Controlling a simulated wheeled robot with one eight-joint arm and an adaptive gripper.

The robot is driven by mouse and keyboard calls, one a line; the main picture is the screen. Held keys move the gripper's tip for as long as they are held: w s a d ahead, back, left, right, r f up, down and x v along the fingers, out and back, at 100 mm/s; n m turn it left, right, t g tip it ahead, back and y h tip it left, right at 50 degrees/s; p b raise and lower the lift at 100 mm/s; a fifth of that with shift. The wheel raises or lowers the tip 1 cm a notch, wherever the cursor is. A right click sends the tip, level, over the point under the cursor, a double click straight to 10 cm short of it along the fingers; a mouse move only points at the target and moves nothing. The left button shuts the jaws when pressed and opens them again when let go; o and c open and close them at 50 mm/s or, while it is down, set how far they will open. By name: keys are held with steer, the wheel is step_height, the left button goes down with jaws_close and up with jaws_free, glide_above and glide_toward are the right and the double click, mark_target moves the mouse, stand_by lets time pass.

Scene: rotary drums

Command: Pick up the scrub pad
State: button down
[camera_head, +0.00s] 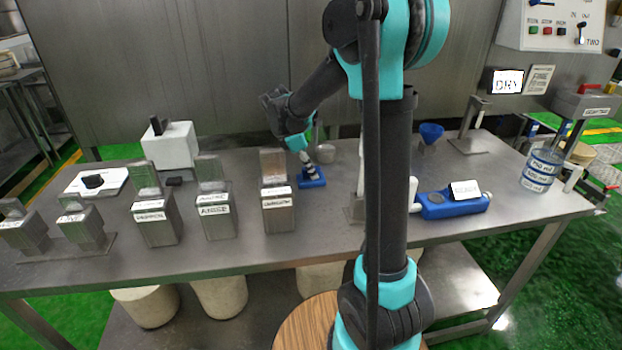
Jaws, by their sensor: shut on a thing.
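A small blue block (312,179), which looks like the scrub pad, is at the middle of the steel table, behind the row of labelled metal holders. My gripper (308,164) points down onto it from above and is shut on it. The fingertips are small in this view, and the exact grip is hard to make out. The block looks to be at or very near the table top; I cannot tell whether it touches.
Labelled metal holders (278,207) line the table's front left. A blue tool (452,205) with a white label lies to the right. A blue funnel (431,132) and a clear banded container (541,169) stand farther right.

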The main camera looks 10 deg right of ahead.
steer(key=shift+r, duration=0.1)
step_height(320, 180, up, 20)
stand_by(0.5)
steer(key=c, duration=2.1)
jaws_free()
steer(key=shift+c, duration=0.2)
jaws_close()
